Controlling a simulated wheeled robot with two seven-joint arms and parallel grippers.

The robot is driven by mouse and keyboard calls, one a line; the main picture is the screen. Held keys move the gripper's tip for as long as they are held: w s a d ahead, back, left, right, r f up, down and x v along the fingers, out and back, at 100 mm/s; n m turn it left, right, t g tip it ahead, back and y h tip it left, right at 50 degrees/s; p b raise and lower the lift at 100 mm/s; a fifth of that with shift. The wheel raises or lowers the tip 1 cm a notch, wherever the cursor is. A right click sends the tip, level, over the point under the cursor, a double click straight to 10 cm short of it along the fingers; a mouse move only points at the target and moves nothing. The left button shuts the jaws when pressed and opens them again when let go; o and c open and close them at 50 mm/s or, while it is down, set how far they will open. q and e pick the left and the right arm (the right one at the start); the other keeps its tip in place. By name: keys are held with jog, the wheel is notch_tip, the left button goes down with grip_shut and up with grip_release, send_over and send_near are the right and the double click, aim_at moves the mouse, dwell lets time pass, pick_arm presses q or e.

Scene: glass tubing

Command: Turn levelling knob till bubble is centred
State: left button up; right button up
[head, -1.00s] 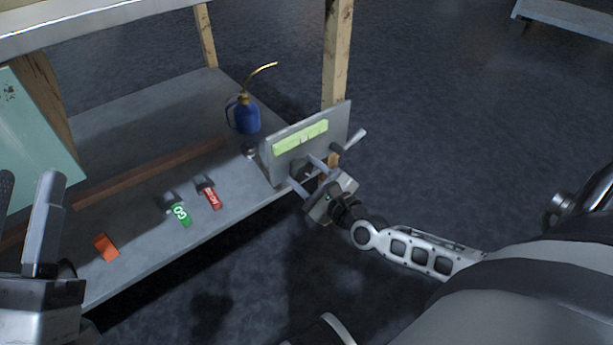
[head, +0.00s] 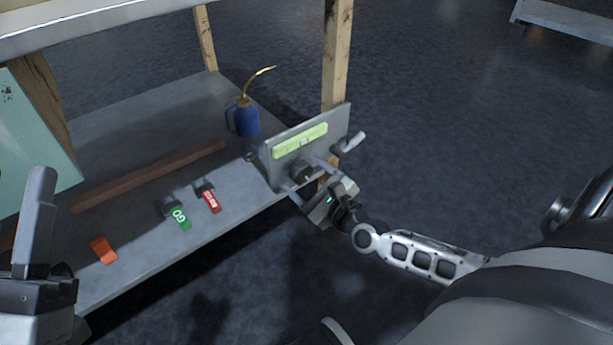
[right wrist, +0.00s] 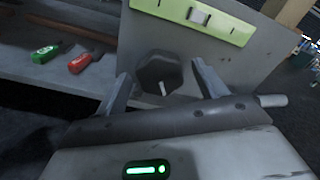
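An upright grey plate (head: 338,125) carries a yellow-green level vial (head: 285,147), with a pale bubble (right wrist: 198,16) near the vial's middle; exact centring is hard to judge. Below it is a dark faceted knob (head: 302,172), which shows a white pointer mark in the right wrist view (right wrist: 155,70). My right gripper (head: 308,178) is open. In the right wrist view its fingers (right wrist: 163,88) stand apart on either side of the knob, with the knob visible between and beyond them, seemingly untouched. My left gripper (head: 38,225) is at the lower left; only one finger shows.
The plate stands at the end of a grey shelf (head: 140,235). On the shelf are a blue oil can (head: 244,120), a green GO block (head: 179,217), a red block (head: 210,201), an orange block (head: 103,250) and a wooden strip (head: 150,172). A grey handle (head: 350,141) juts from the plate's right side.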

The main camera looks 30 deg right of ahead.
jog(key=shift+s, duration=0.4)
pick_arm(q)
notch_tip(320, 180, down, 7)
jog(key=n+g+y+p, duration=0.3)
jog(key=n+y+p, duration=0.1)
jog(key=n, duration=0.2)
jog(key=shift+d+n, duration=0.2)
jog(key=shift+n, duration=0.1)
pick_arm(e)
jog(key=s+d, duration=0.1)
jog(key=s, duration=1.4)
jog(key=shift+d, duration=0.1)
